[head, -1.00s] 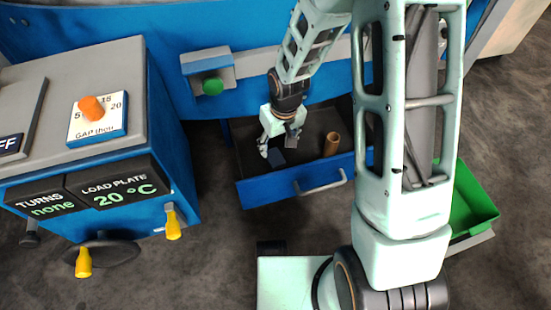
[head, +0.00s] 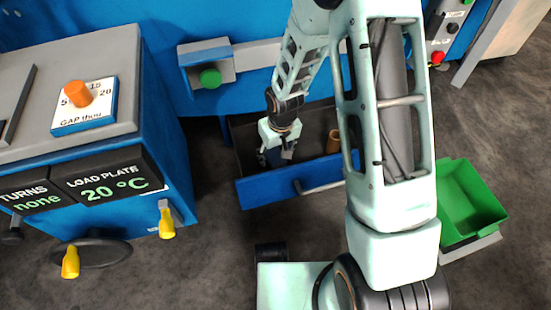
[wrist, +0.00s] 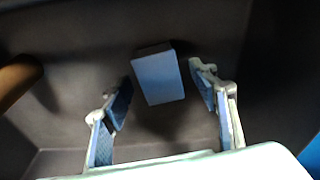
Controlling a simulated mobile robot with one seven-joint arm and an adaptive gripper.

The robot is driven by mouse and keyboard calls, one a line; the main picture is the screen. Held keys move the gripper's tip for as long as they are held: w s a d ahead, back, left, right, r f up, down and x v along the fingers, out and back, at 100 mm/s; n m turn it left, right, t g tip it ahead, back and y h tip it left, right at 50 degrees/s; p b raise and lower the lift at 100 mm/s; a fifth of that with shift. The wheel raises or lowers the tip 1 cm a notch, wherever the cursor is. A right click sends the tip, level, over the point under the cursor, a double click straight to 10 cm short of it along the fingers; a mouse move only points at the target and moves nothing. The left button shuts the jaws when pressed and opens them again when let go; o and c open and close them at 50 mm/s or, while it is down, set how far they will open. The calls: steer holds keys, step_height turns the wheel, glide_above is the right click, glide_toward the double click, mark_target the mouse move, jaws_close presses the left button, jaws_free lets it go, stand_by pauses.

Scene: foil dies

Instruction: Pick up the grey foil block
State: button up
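The foil block (wrist: 158,78) shows in the wrist view as a pale blue-grey box with a darker side, lying on the floor of the drawer. My gripper (wrist: 160,92) is open, with one finger to the left of the block and one to the right. The block lies between and slightly beyond the fingertips, with gaps at both sides. In the head view my gripper (head: 276,155) reaches down into the open blue drawer (head: 262,192), and the block is hard to make out there.
A brown cylinder (head: 334,141) stands in the drawer to the right of my gripper, and also shows in the wrist view (wrist: 16,78). The drawer walls are close around. A green bin (head: 470,205) is at right. A grey-topped blue machine (head: 150,200) stands at left.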

steer(key=c, duration=0.7)
steer(key=shift+c, duration=0.2)
